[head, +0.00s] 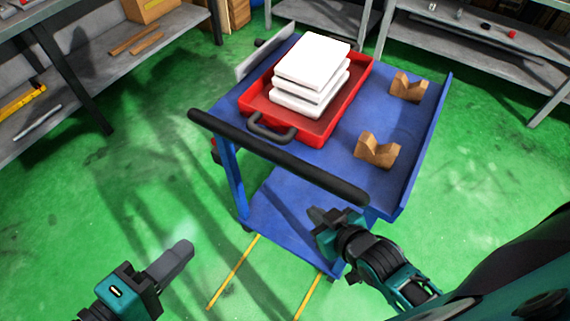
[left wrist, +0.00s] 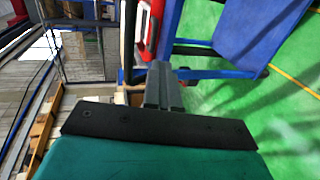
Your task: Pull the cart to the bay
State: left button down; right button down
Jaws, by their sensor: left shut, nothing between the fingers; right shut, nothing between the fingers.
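A blue cart (head: 405,150) stands in the middle of the head view, with a black push bar (head: 280,158) along its near side. Yellow floor lines (head: 235,270) run from under its near side; they may mark the bay. My left gripper (head: 183,250) is shut and empty, left of and apart from the cart, below the bar's left end. In the left wrist view its fingers (left wrist: 163,85) are closed, with part of the cart (left wrist: 250,40) beyond. My right gripper (head: 318,217) is shut and empty, just below the bar's right part; I cannot tell whether it touches.
On the cart, a red tray (head: 362,75) holds stacked white blocks (head: 312,62). Two wooden V-shaped blocks (head: 377,150) stand to its right. Grey shelves (head: 60,60) are at the left and back right (head: 480,50). Green floor (head: 130,190) is open left of the cart.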

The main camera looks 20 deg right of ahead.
pick_arm(q)
jog(key=s+a, duration=0.8)
jog(key=a, duration=0.2)
dwell(0.8)
dwell(0.4)
jog(key=s+a, duration=1.1)
jog(key=a, duration=0.3)
jog(key=s+a, duration=1.1)
jog(key=a, duration=0.3)
jog(key=shift+a+b, duration=0.25)
jog(key=shift+b, duration=0.05)
dwell(1.5)
